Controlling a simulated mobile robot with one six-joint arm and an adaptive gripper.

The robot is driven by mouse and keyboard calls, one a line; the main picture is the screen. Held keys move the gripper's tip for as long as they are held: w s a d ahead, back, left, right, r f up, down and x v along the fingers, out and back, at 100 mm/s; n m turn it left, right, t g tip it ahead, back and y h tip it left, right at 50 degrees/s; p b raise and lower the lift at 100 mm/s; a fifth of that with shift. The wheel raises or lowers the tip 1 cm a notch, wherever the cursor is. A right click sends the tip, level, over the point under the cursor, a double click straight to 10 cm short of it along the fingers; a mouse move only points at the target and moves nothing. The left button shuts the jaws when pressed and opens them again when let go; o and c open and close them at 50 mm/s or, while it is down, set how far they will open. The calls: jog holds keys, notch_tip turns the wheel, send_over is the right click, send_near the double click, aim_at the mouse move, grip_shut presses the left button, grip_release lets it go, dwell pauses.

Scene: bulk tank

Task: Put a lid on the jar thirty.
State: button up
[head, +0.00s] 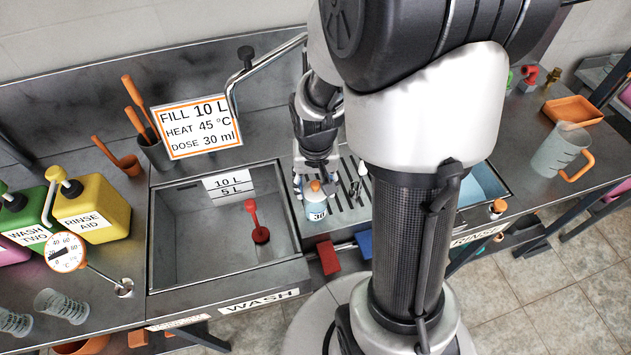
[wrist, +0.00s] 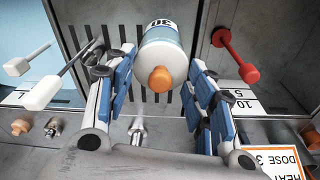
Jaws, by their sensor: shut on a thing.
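The jar thirty (head: 316,210) is a small pale-blue and white jar marked "30", at the drainboard's front beside the wash basin. An orange cap-like piece (head: 315,186) tops it; whether that is a separate lid is unclear. In the wrist view the white jar (wrist: 161,40) lies between the fingertips, with the orange piece (wrist: 160,79) facing the camera. My gripper (head: 316,180) reaches down from above, its blue-padded fingers (wrist: 162,60) on both sides of the jar, shut on it. I cannot tell whether its base touches the drainboard.
The wash basin (head: 180,262) holds a red plunger (head: 259,225). A small orange-topped piece (head: 498,207) sits at the right front edge. A clear jug (head: 560,150) and orange tray (head: 573,110) stand at right.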

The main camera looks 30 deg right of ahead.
jog(key=shift+f, duration=0.4)
jog(key=o, duration=0.9)
jog(key=shift+o, duration=0.2)
jog(key=shift+r, duration=0.1)
notch_tip(320, 180, up, 12)
jog(key=s, duration=0.1)
jog(key=shift+s+a, duration=0.15)
jog(key=shift+a, duration=0.25)
jog(key=s+a+r+n+t, duration=0.3)
jog(key=s+a+r+n, duration=0.2)
jog(key=s+a, duration=0.5)
notch_tip(320, 180, up, 2)
jog(key=shift+s+r+n+y, duration=0.1)
jog(key=shift+s+n+y, duration=0.2)
jog(key=shift+s, duration=0.85)
